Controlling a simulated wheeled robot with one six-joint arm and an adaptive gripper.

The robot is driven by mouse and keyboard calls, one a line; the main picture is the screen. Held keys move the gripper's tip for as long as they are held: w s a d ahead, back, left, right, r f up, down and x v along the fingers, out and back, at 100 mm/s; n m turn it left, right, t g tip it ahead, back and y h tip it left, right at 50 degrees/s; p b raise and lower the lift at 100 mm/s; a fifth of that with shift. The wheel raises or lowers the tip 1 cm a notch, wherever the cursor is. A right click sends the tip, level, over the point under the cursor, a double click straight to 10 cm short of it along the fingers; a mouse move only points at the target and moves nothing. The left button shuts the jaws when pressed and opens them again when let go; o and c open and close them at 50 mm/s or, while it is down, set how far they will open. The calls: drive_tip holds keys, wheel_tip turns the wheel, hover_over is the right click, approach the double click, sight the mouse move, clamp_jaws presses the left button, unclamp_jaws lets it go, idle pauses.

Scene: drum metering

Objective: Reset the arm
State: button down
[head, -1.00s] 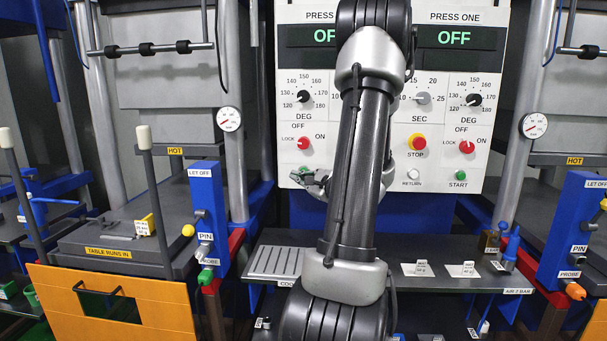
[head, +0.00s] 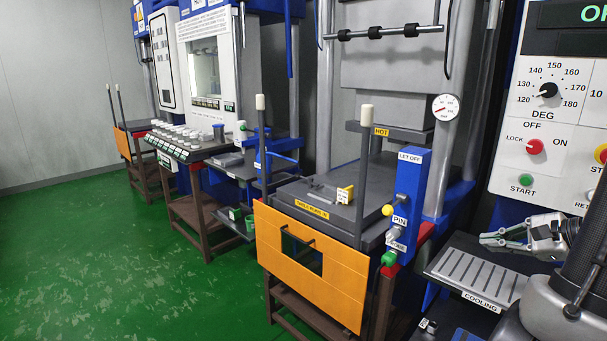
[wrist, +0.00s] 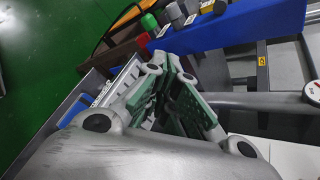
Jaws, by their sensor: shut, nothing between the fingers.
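My gripper (head: 492,240) is at the right of the head view, above the slotted cooling rack (head: 478,272) and below the control panel (head: 548,110). Its fingers have green pads and hold nothing. In the wrist view the shut fingers (wrist: 178,98) fill the middle, with the pads close together. Part of my arm shows at the lower right of the head view; the rest is out of frame.
A press with an orange guard (head: 325,290) stands left of my gripper. Its blue post (head: 408,200) carries yellow and green knobs. A bench with several small pots (head: 180,135) is farther left. The green floor (head: 110,260) is clear at the left.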

drive_tip(key=s+a+r+n+g+h, duration=0.2)
drive_tip(key=s+a+n+g, duration=0.4)
drive_tip(key=s+n+g, duration=0.35)
drive_tip(key=a+r+n+t+h, duration=0.3)
drive_tip(key=a+r+n+t, duration=0.1)
drive_tip(key=r+n, duration=0.5)
drive_tip(key=shift+s+a+r+n+h, duration=0.35)
drive_tip(key=shift+a+n, duration=0.3)
drive_tip(key=shift+n, duration=0.4)
idle(0.9)
